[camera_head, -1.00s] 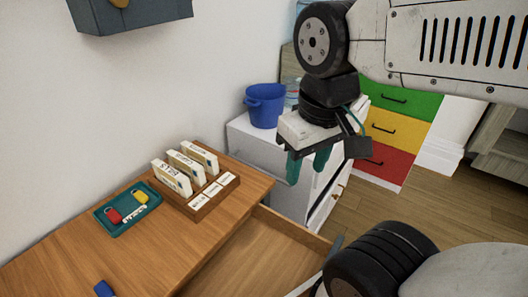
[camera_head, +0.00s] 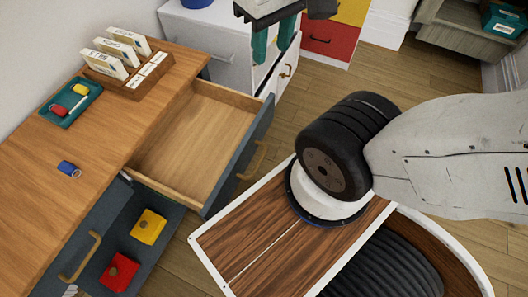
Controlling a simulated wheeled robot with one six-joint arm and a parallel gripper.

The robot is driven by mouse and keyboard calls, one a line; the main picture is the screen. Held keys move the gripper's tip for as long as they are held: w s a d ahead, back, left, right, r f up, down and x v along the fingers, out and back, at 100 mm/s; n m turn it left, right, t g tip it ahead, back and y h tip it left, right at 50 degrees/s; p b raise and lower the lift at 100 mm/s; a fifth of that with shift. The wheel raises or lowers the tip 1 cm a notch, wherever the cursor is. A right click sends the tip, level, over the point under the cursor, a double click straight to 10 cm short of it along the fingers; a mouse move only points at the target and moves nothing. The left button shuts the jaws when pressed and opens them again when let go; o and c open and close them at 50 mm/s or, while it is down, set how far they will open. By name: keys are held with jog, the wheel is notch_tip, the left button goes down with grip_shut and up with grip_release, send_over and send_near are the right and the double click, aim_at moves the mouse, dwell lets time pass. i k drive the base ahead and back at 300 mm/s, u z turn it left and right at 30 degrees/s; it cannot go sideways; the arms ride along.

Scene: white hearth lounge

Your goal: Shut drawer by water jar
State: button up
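A drawer (camera_head: 190,140) of the wooden desk stands pulled out. It is empty inside, with a dark blue-grey front (camera_head: 240,165) and a brass handle (camera_head: 254,160). My gripper (camera_head: 274,38) is at the top of the view, beyond that drawer and in front of the white cabinet (camera_head: 205,42). Its two teal fingers point down, apart, with nothing between them. The gripper touches no handle that I can see. No water jar is in view now. The cabinet's front is partly hidden by my gripper, with a brass handle (camera_head: 286,72) at its right.
Bare floor (camera_head: 375,78) lies right of the cabinet.

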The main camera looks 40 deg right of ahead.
aim_at(197, 156)
jog(key=z, duration=0.5)
jog(key=k, duration=0.55)
jog(key=u, duration=0.35)
jog(key=i, duration=0.45)
jog(key=z, duration=1.3)
jog(key=k, duration=0.65)
jog(key=u, duration=1.6)
